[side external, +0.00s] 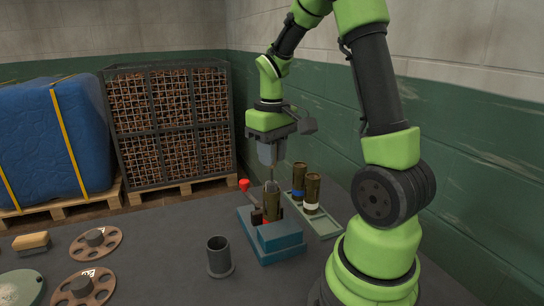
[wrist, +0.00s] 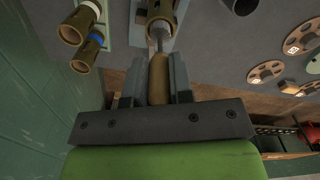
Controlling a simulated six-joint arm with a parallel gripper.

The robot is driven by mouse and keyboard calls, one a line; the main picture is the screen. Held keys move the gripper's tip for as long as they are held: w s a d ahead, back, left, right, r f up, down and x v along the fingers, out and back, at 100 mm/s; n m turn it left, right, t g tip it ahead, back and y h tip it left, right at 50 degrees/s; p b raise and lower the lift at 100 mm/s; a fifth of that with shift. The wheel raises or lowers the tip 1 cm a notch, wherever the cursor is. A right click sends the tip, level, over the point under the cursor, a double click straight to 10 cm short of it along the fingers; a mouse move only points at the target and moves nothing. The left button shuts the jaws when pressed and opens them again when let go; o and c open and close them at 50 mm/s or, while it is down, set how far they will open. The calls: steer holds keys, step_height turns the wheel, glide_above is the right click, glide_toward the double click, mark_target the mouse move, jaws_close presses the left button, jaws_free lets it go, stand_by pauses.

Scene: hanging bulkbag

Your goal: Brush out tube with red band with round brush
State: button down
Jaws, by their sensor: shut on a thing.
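My gripper (side external: 268,155) points down above the fixture and is shut on the tan handle of the round brush (wrist: 159,78), seen between the fingers in the wrist view. The brush's thin grey rod runs down to the mouth of a brown tube (side external: 271,199). The brush head does not show; it appears to be inside the tube. This tube stands upright in a blue clamp block (side external: 280,240), with a hint of red low on its side. It also shows in the wrist view (wrist: 155,10), just beyond the fingertips.
A red-knobbed lever (side external: 244,184) rises beside the clamped tube. Two tubes, one blue-banded (side external: 299,175) and one white-banded (side external: 312,189), stand in a pale green tray (side external: 327,227) behind. A grey flanged cup (side external: 219,256), reels (side external: 83,286) and a wooden brush (side external: 32,241) lie left.

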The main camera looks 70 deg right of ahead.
mark_target(272, 181)
steer(key=shift+f, duration=0.15)
steer(key=shift+f, duration=2.1)
steer(key=shift+r, duration=2.25)
steer(key=shift+f, duration=2.25)
steer(key=shift+r, duration=0.1)
steer(key=shift+r, duration=2.15)
